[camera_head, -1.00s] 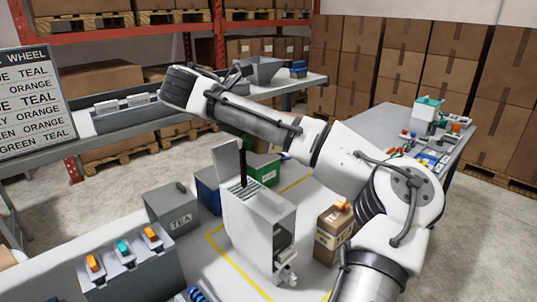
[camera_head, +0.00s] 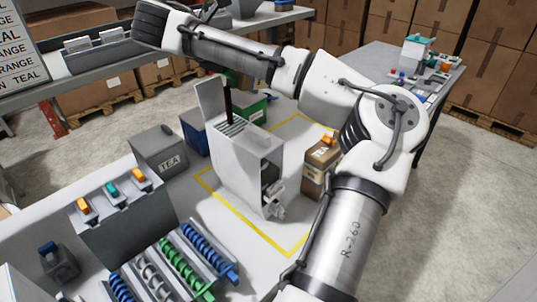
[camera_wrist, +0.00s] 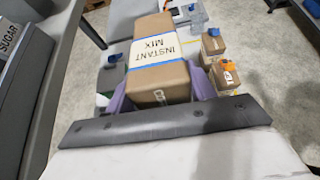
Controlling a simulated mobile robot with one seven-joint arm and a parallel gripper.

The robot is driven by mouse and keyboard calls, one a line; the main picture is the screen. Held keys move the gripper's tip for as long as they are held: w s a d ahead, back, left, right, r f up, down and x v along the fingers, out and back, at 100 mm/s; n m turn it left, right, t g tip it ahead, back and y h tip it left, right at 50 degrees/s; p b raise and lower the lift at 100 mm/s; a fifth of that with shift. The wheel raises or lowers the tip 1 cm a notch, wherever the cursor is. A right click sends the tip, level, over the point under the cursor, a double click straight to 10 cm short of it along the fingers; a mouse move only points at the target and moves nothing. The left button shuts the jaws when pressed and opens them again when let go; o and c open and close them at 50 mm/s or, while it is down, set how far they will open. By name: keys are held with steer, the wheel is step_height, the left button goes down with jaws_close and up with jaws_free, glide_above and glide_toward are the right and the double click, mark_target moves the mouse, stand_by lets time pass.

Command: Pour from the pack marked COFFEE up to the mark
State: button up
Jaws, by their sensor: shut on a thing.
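In the wrist view my gripper (camera_wrist: 165,95) has purple fingers on both sides of a brown pack (camera_wrist: 178,85) and is shut on it. The pack has a white label reading INSTANT MIX (camera_wrist: 158,48) with blue edges. Letters on its near end are partly cut off and seem to start with CO. My gripper and this pack cannot be made out in the head view. A white dispenser (camera_head: 245,150) with a raised lid stands inside a yellow outline on the white table. I cannot make out a fill mark.
A grey TEA bin (camera_head: 160,152), a blue bin (camera_head: 195,132) and a green bin (camera_head: 256,110) stand left of and behind the dispenser. Brown packs (camera_head: 315,178) stand right of it. A switch box (camera_head: 120,225) and coloured spirals (camera_head: 195,245) are in front. A SUGAR bin (camera_wrist: 15,55) shows at left.

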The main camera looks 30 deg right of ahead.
steer(key=shift+s+a+f+h, duration=0.1)
steer(key=shift+a+f+h, duration=0.25)
steer(key=shift+h, duration=0.45)
stand_by(2.4)
steer(key=shift+s+a+f+t+h+b, duration=0.1)
steer(key=shift+a+f+t+h+b, duration=0.25)
steer(key=shift+b, duration=0.4)
steer(key=shift+s+f+t+h+b, duration=0.15)
steer(key=shift+h+b, duration=0.3)
steer(key=shift+b, duration=0.3)
stand_by(3.3)
